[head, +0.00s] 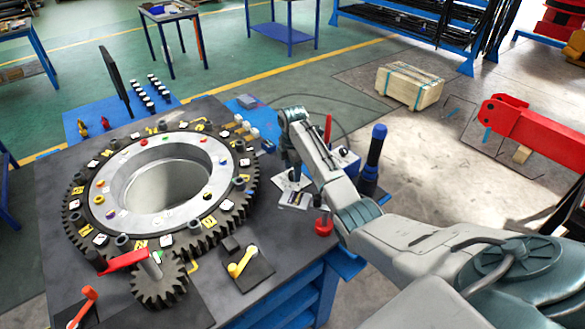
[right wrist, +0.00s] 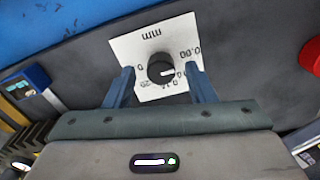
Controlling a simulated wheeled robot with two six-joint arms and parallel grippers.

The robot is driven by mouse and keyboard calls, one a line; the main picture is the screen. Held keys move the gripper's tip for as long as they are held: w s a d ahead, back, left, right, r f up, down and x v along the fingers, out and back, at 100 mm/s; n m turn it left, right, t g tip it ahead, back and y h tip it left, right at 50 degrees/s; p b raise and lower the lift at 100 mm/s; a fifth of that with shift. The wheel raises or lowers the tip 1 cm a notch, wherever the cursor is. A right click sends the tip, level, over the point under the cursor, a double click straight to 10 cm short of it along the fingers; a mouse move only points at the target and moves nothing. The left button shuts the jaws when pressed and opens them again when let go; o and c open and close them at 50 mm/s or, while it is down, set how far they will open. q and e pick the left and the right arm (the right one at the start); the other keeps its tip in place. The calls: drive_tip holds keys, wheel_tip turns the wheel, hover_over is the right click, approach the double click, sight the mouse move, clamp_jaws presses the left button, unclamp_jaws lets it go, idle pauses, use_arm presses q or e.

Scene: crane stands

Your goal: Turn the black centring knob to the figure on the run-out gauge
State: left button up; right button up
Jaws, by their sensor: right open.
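The black centring knob (right wrist: 161,68) sits on a white plate (right wrist: 126,46) marked "mm" with figures around it. My right gripper (right wrist: 163,84) is open, with one blue finger on each side of the knob and gaps between. In the head view my right gripper (head: 293,170) points down over white plates near the table's right edge; the knob is hidden there. A small blue box (right wrist: 24,82) with a pale face shows at the left of the wrist view; I cannot tell whether it is the run-out gauge. My left gripper is not in view.
A large toothed ring (head: 230,213) fills the table's left part, with a small gear (head: 160,285) and a red crank in front. A blue-topped black bottle-like object (head: 374,150) and a red knob (head: 323,223) stand near my right arm. The red knob also shows in the wrist view (right wrist: 312,56).

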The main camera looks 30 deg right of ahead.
drive_tip(key=shift+a+f, duration=0.1)
drive_tip(key=shift+f, duration=0.15)
drive_tip(key=c, duration=1)
drive_tip(key=shift+o, duration=0.2)
